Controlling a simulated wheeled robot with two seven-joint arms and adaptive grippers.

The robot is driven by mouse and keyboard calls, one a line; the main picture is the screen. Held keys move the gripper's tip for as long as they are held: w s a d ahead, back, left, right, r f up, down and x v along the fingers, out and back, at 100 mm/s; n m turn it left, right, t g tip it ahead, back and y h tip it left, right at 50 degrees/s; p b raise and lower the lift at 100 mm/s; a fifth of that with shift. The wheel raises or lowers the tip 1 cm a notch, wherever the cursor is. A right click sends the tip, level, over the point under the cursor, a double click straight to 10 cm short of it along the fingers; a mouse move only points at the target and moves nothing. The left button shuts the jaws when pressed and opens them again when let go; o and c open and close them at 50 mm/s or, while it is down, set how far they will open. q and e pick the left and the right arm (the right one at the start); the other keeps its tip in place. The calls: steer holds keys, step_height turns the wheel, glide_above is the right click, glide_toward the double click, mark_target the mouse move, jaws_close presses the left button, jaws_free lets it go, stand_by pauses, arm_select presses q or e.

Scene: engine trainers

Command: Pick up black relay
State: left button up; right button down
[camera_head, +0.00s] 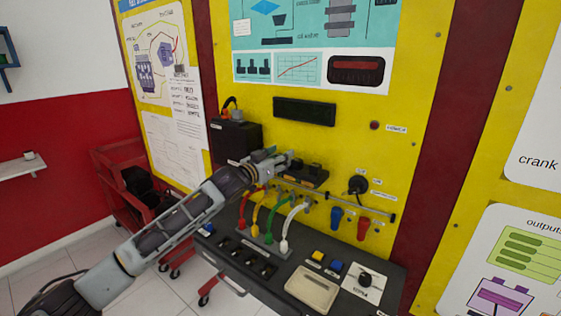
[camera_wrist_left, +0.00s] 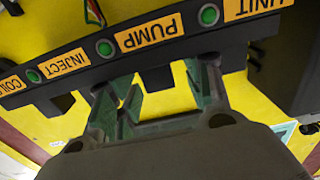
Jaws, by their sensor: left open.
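A black rail (camera_wrist_left: 75,65) carries orange labels reading INJECT, PUMP and UNIT, upside down in the left wrist view, with green round lights between them. A black relay block (camera_wrist_left: 155,78) sits on the rail by the PUMP label. Another black block (camera_wrist_left: 52,103) is by INJECT. In the head view the rail (camera_head: 312,180) is on the yellow panel, with small dark blocks on top. My left gripper (camera_wrist_left: 157,97) is open, its fingers on either side of the PUMP block. I cannot tell whether they touch it. The left gripper (camera_head: 286,160) partly covers the rail in the head view.
A black box (camera_head: 236,141) is left of the gripper. Below are colored cables (camera_head: 270,220) on a grey console (camera_head: 240,250) with a beige tray (camera_head: 312,289). Blue (camera_head: 336,219) and red (camera_head: 363,229) connectors hang at the right. A red cart (camera_head: 130,205) stands at left.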

arm_select(q)
steer(key=shift+c, duration=0.3)
steer(key=c, duration=0.9)
steer(key=shift+r, duration=0.1)
steer(key=shift+c, duration=0.2)
steer(key=shift+r, duration=4.9)
